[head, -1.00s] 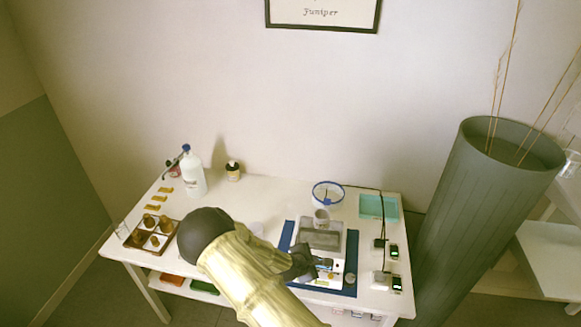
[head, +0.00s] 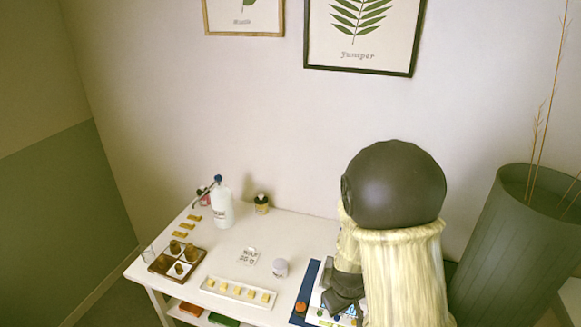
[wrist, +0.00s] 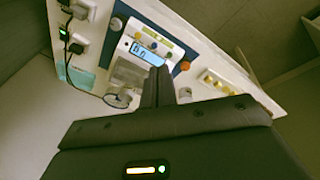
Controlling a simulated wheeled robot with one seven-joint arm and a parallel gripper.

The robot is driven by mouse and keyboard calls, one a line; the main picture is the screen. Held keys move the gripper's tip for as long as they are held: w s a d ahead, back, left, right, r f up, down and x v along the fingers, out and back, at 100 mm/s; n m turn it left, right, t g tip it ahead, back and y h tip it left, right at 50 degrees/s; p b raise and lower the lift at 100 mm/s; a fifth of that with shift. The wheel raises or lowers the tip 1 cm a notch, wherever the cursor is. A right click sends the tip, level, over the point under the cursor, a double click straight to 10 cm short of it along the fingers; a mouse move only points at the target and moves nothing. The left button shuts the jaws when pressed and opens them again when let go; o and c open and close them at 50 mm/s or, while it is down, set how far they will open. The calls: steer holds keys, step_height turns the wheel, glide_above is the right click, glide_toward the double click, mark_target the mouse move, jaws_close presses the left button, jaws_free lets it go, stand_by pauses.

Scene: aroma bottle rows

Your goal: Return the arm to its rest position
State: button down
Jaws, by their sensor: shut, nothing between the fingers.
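My gripper is shut and empty in the wrist view (wrist: 157,85), with its dark fingers together and pointing at the table from above. In the head view, my raised arm fills the right middle and hides the right part of the table. The dark wrist parts show low beside the blue mat (head: 308,285), and the fingertips cannot be made out there. In the wrist view a scale with a lit display (wrist: 147,52) lies beyond the fingers, apart from them.
The white table (head: 292,232) holds a white tray of yellow pieces (head: 240,291), a brown bottle box (head: 160,263), a white bottle (head: 222,207), a dark bottle (head: 262,203) and a small jar (head: 280,267). A tall grey planter (head: 510,250) stands at right.

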steer(key=s+d+r+m, duration=0.2)
steer(key=s+r+m, duration=0.3)
steer(key=s+r, duration=0.4)
steer(key=shift+s+r+m+y, duration=0.3)
steer(key=shift+r+y, duration=0.1)
steer(key=shift+r, duration=0.15)
